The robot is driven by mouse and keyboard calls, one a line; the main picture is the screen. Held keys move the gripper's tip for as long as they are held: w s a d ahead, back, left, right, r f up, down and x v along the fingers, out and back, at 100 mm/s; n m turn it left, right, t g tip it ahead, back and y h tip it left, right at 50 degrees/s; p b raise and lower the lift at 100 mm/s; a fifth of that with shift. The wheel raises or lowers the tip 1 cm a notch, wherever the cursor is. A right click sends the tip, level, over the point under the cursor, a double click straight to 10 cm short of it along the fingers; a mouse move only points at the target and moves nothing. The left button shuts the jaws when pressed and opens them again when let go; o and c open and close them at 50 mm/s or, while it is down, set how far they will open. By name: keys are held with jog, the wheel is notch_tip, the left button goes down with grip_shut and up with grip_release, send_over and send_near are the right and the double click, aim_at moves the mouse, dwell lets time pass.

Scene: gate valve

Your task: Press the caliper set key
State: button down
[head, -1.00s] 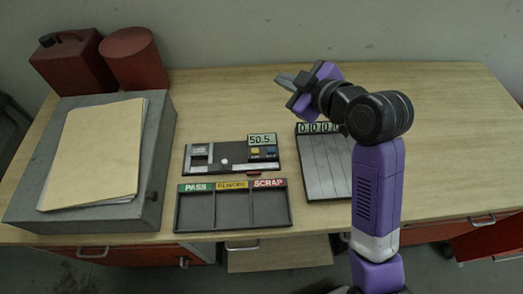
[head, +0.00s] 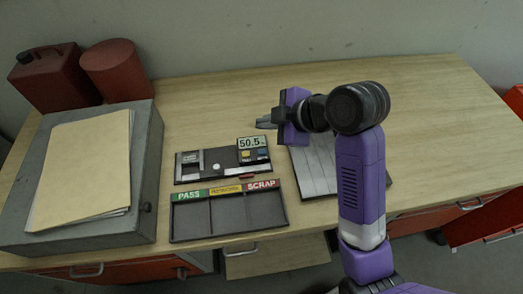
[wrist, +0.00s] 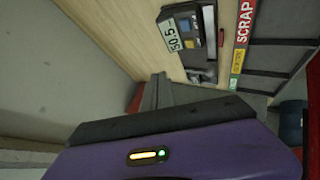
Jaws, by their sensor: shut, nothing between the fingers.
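The caliper unit (head: 222,166) is a dark, flat device lying on the table, with a display (head: 252,142) reading 50.5. Below the display sit a yellow key (head: 247,154) and a blue key (head: 262,153). Their labels are too small to read, so I cannot tell which one is the set key. My gripper (head: 265,122) is shut and empty. It is above and just to the right of the display, apart from the keys. In the wrist view the shut fingers (wrist: 158,88) point toward the caliper unit, whose display (wrist: 171,36) shows ahead of them.
A tray (head: 211,220) labelled PASS, REWORK and SCRAP lies in front of the caliper. A slatted panel (head: 316,175) lies under my arm at right. A grey box (head: 147,165) with a folder (head: 80,172), a red can (head: 53,78) and a red cylinder (head: 111,68) stand left.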

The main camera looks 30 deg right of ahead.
jog(key=b, duration=0.6)
send_over(265, 153)
notch_tip(265, 153, down, 6)
jog(key=shift+f, duration=0.2)
jog(key=shift+f+b, duration=0.3)
jog(key=shift+f, duration=0.75)
jog(key=shift+f, duration=0.15)
dwell(0.6)
jog(key=shift+f, duration=0.25)
jog(key=shift+f, duration=0.5)
dwell(0.6)
jog(key=shift+r, duration=0.1)
jog(key=shift+r+p, duration=0.7)
jog(key=shift+r, duration=0.15)
